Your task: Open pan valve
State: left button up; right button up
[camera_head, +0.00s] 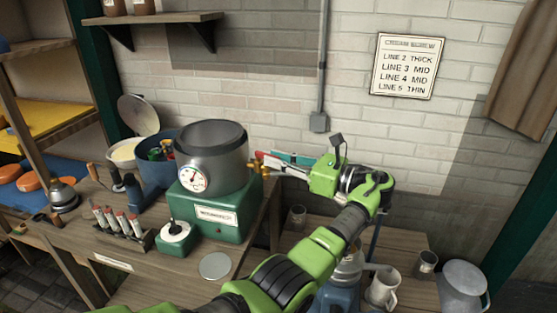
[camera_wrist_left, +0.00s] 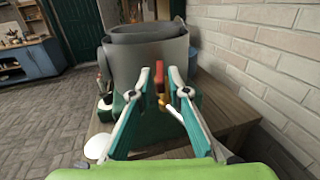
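The grey metal pan (camera_head: 212,160) with a round dial gauge (camera_head: 193,179) sits on a green base (camera_head: 214,208) on the wooden bench. A brass valve with a red handle is on the pan's right side; it shows in the left wrist view (camera_wrist_left: 160,84). My left gripper (camera_head: 272,159) reaches the valve from the right. In the left wrist view its two teal fingers (camera_wrist_left: 160,75) stand apart, with the valve showing in the gap between them. I cannot tell whether either finger touches it. My right gripper is not in view.
A rack of red-topped tubes (camera_head: 122,226) and a blue pot (camera_head: 157,170) stand left of the pan. A white disc (camera_head: 215,266) lies in front. The brick wall (camera_wrist_left: 268,60) is close on the right. A pitcher (camera_head: 382,288) and a metal can (camera_head: 462,284) are at lower right.

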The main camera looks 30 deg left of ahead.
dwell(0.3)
pick_arm(q)
jog(key=d, duration=0.7)
jog(key=shift+d, duration=0.2)
